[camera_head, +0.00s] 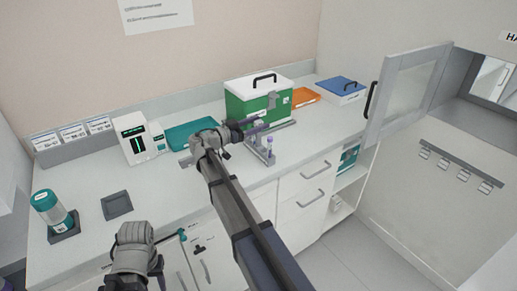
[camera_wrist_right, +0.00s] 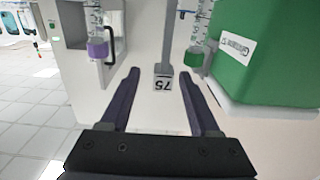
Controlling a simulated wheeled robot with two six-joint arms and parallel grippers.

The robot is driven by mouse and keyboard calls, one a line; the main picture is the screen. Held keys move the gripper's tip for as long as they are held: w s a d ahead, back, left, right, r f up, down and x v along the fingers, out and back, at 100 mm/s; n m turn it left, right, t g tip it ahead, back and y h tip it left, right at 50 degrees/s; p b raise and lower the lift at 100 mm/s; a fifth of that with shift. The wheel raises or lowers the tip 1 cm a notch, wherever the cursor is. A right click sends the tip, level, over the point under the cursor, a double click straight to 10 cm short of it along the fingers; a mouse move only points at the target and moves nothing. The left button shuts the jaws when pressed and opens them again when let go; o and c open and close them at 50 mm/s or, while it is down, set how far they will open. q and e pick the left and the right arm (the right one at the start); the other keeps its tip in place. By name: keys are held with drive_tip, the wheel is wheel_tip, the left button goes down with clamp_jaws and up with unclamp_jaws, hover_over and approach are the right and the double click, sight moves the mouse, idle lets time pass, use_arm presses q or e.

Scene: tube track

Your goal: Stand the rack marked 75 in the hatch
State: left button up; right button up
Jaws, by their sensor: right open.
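The rack marked 75 shows in the right wrist view, with its label (camera_wrist_right: 163,84) upside down and a grey post (camera_wrist_right: 168,38) above it. A purple-ended tube (camera_wrist_right: 97,48) and a green-ended tube (camera_wrist_right: 194,57) hang on either side. In the head view the rack (camera_head: 264,157) stands on the counter, partly hidden by my right gripper (camera_head: 256,125). That gripper is open, its fingers pointing at the post without closing on it. The hatch (camera_head: 490,112) is at the far right, its glazed door (camera_head: 408,92) swung open. My left gripper (camera_head: 157,276) is low at the left, its jaws unclear.
A green box with a white lid (camera_head: 258,100) stands close behind the rack. A blue-lidded box (camera_head: 341,90), an orange tray (camera_head: 304,96) and a teal mat (camera_head: 192,134) are along the counter. A capped jar (camera_head: 50,208) is at the left. Hooks (camera_head: 462,170) hang below the hatch.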

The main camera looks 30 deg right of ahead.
drive_tip(key=d, duration=0.4)
drive_tip(key=shift+w+r, duration=0.1)
drive_tip(key=shift+w, duration=0.2)
drive_tip(key=shift+a, duration=0.1)
clamp_jaws()
idle(1.0)
